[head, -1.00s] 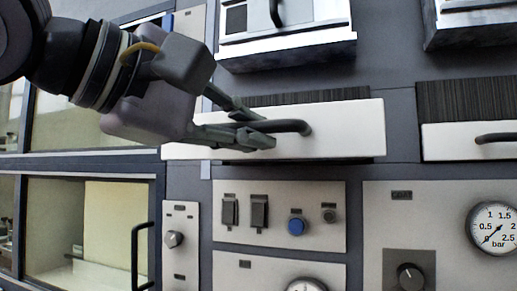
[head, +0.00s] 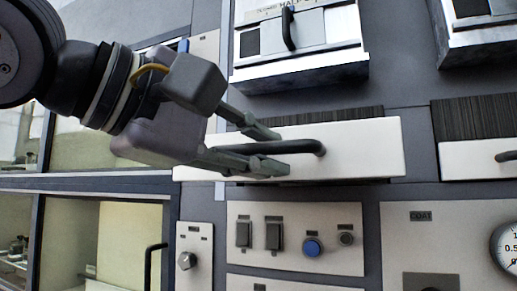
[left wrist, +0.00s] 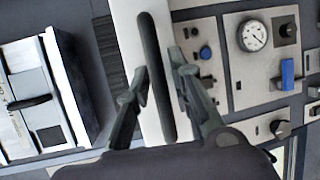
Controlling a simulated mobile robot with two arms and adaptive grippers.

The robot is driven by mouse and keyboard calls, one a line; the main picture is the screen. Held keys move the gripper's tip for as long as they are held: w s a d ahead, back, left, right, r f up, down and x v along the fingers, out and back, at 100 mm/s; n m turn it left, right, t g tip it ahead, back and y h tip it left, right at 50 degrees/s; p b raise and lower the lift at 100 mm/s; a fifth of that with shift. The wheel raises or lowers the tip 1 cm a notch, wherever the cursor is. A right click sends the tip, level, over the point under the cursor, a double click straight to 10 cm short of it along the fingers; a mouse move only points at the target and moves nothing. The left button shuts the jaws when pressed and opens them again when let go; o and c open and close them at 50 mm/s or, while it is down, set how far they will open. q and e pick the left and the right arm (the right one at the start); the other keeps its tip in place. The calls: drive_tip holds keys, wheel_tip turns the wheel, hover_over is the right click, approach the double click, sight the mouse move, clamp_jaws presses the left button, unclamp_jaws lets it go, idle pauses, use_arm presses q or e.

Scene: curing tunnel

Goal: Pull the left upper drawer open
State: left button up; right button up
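The left upper drawer has a white front (head: 365,148) with a black bar handle (head: 310,147). The front stands out from the cabinet face and looks larger than the drawer front to its right, so the drawer is partly out. My left gripper (head: 275,150) comes in from the left with one finger above the handle and one below. My right gripper is in neither view.
A metal unit (head: 330,65) juts out above the drawer. Another white drawer front (head: 475,160) is to the right. Below is a panel with switches and a blue button (head: 312,247). A glazed door with a dark handle (head: 150,268) is at lower left.

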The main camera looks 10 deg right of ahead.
use_arm(q)
drive_tip(key=v, duration=1.2)
